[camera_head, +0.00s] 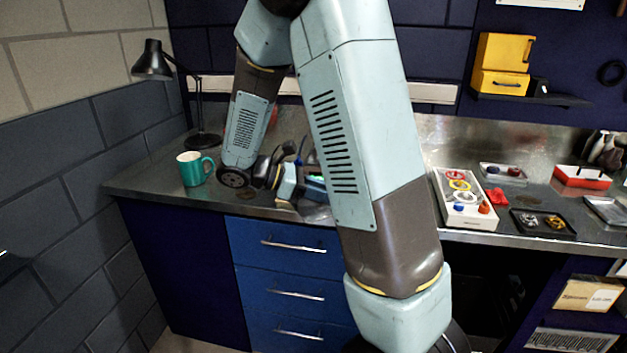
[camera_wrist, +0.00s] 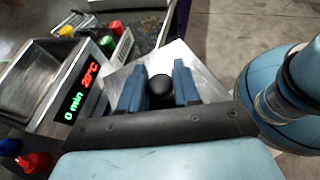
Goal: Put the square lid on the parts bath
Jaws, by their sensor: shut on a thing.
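The square lid (camera_wrist: 208,82) is a light grey metal plate with a round black knob (camera_wrist: 160,88). My gripper (camera_wrist: 159,76) is shut on this knob, one blue finger on each side, and partly hides the plate. In the head view my gripper (camera_head: 289,183) is low over the bench; my arm hides most of the bath there, and the lid is hard to make out.
A green mug (camera_head: 195,168) and a black lamp (camera_head: 153,62) stand left on the steel bench (camera_head: 150,180). A white tray of rings (camera_head: 468,222), a black tray (camera_head: 541,225) and a red bin (camera_head: 582,178) are right.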

